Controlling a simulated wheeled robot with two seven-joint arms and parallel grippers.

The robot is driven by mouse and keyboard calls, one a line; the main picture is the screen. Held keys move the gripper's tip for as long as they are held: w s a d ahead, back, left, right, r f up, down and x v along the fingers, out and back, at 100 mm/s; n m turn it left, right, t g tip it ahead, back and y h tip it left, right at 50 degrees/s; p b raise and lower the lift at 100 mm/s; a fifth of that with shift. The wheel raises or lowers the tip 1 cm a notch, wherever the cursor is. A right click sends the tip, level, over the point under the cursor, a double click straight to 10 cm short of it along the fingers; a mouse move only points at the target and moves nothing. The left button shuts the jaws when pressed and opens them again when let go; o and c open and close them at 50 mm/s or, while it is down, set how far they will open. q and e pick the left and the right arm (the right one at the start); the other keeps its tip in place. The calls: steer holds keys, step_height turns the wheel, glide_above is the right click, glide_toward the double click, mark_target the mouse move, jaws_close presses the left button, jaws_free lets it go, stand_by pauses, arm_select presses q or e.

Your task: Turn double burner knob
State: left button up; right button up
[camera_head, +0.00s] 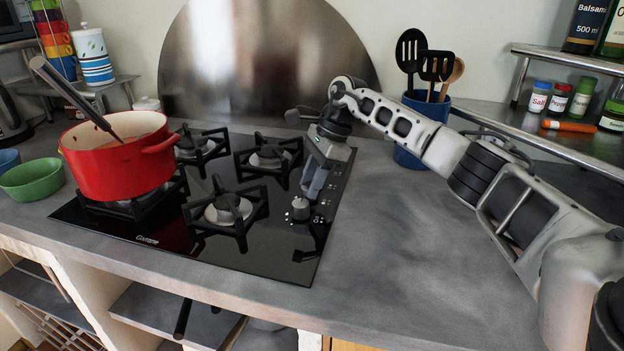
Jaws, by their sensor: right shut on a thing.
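The black glass gas hob (160,238) is set in the grey counter, with several burners and a row of knobs along its right side. My right gripper (313,190) reaches in from the right and points down over that row. It is shut on a burner knob, which its fingers hide. A silver knob (300,208) stands just in front of the fingers, uncovered. I cannot tell the turn angle of the held knob. My left gripper is not in view.
A red pot (115,165) with a utensil in it stands on the left burner. A green bowl (33,181) is left of it. A blue utensil holder (412,115) stands behind my right arm. The counter right of the hob is clear.

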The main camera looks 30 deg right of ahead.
steer(key=shift+w+n+g, duration=0.1)
steer(key=shift+n+g, duration=0.3)
steer(key=shift+n, duration=0.4)
steer(key=o, duration=1)
steer(key=p+v, duration=0.1)
steer(key=v, duration=1.5)
